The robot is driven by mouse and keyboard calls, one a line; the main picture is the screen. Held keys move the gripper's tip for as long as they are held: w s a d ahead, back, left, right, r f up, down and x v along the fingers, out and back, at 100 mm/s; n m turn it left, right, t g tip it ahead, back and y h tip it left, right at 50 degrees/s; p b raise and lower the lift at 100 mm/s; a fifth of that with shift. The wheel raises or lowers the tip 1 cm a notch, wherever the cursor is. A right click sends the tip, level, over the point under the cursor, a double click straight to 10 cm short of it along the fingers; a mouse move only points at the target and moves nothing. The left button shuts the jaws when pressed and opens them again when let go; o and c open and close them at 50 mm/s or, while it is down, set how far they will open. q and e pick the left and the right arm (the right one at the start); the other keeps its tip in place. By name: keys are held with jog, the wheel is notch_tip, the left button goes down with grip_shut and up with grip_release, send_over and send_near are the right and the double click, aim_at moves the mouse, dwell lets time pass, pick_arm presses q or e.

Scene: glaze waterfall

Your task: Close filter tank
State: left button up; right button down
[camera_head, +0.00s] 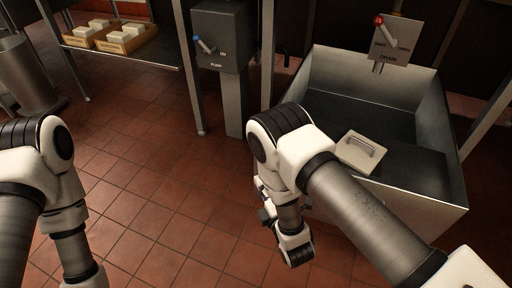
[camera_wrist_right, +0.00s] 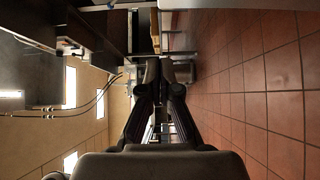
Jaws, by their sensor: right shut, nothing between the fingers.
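The grey metal tank (camera_head: 440,190) stands on the floor at the right of the head view, open at the top, with a dark inside. A pale square lid with a bar handle (camera_head: 362,151) lies at its near left part, partly hidden by my right arm. A sign panel marked DRAIN (camera_head: 403,42) with a red-knobbed lever (camera_head: 379,21) stands at the tank's back. My right gripper is shut and empty in the right wrist view (camera_wrist_right: 164,75). In the head view it is largely hidden by the arm, left of the tank. My left gripper is out of view.
A grey pump box (camera_head: 220,75) with a blue-knobbed lever (camera_head: 196,38) stands left of the tank. Wooden trays with pale blocks (camera_head: 108,36) sit on a shelf at the back left. A metal bin (camera_head: 25,72) stands at far left. The tiled floor (camera_head: 165,165) between is clear.

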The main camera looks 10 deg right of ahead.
pick_arm(q)
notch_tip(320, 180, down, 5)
jog(key=b, duration=0.5)
jog(key=shift+b, duration=0.3)
pick_arm(e)
jog(key=w, duration=1)
jog(key=shift+w+d, duration=0.3)
jog(key=shift+d, duration=0.15)
jog(key=shift+w+d, duration=0.1)
jog(key=shift+w, duration=0.05)
